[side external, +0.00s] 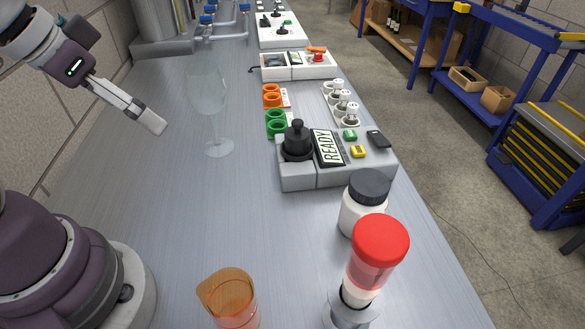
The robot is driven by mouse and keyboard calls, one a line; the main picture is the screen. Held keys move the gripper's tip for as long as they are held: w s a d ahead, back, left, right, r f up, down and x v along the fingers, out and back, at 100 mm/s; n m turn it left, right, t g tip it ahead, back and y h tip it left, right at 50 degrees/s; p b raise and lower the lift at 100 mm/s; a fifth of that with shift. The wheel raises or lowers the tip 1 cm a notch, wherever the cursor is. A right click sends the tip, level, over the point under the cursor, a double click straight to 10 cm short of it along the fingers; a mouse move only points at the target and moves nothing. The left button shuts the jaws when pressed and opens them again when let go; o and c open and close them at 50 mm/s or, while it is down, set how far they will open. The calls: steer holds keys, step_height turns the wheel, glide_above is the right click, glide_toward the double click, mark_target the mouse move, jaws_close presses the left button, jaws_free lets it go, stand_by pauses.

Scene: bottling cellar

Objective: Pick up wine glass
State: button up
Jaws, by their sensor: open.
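The wine glass (208,92) is clear and stands upright on the grey metal bench (140,215). Its foot (219,148) rests on the bench, left of the grey device with the "READY" screen. My gripper (153,124) is to the left of the glass, apart from it, pointing down and right in the picture. The gripper is open and empty; its fingers overlap in this view, so the gap between them is hard to see.
The READY device (328,148), orange rings (271,96) and green rings (277,123) stand right of the glass. A black-lidded jar (364,203), red-capped container (376,250) and orange beaker (230,299) stand in front. The wall (100,28) runs along the left. Bench around the glass's foot is clear.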

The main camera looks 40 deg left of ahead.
steer(key=m+y, duration=0.3)
steer(key=m, duration=1.9)
glide_toward(206, 91)
steer(key=shift+w+a+f, duration=0.7)
steer(key=shift+w+a, duration=0.1)
steer(key=shift+w, duration=0.05)
steer(key=shift+m, duration=0.7)
steer(key=x, duration=0.7)
steer(key=a+x, duration=0.1)
steer(key=x, duration=0.3)
steer(key=shift+r, duration=0.2)
steer(key=shift+s, duration=0.1)
steer(key=c, duration=1)
